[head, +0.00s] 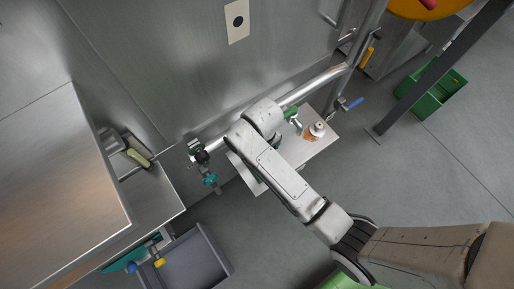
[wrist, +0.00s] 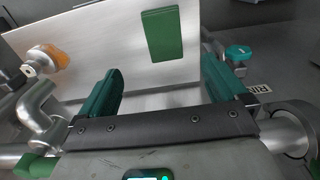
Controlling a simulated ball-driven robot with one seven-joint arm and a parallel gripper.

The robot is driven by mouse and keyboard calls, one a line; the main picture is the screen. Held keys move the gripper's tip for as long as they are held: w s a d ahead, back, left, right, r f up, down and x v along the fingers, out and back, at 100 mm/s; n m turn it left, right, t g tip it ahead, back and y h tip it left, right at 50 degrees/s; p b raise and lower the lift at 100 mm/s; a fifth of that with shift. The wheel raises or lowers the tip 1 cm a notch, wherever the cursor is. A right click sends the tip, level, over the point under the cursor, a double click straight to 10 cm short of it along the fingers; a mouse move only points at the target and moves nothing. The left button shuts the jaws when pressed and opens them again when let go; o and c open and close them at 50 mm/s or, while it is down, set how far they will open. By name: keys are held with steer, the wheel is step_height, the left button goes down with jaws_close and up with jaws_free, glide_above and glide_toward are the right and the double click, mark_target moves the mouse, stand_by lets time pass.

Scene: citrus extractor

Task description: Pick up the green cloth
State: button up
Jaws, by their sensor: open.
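The green cloth (wrist: 162,33) is a flat, folded-looking dark green rectangle in the wrist view. It lies on a pale metal shelf (wrist: 95,40), near the top middle of the picture. My gripper (wrist: 160,72) shows its two green fingers spread apart with nothing between them. The cloth lies beyond the fingertips, roughly in line with the gap and apart from both. In the head view my arm covers much of the shelf (head: 322,148), and I cannot make out the cloth there for sure.
A metal fitting with an orange part (wrist: 50,58) sits on the shelf's left; a metal cone (head: 317,129) shows there in the head view. A horizontal pipe (head: 312,86) runs beside the shelf. A teal-handled valve (wrist: 238,52) stands close right of the gripper.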

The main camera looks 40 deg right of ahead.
step_height(320, 180, down, 6)
steer(key=shift+r+b, duration=0.2)
steer(key=shift+b, duration=0.55)
steer(key=shift+s+a+f+b, duration=0.15)
steer(key=shift+f+b, duration=0.3)
steer(key=shift+f, duration=0.85)
steer(key=shift+s+a+f+b, duration=0.15)
steer(key=shift+f+b, duration=0.3)
steer(key=shift+f, duration=0.85)
steer(key=shift+w, duration=0.1)
steer(key=shift+c, duration=0.5)
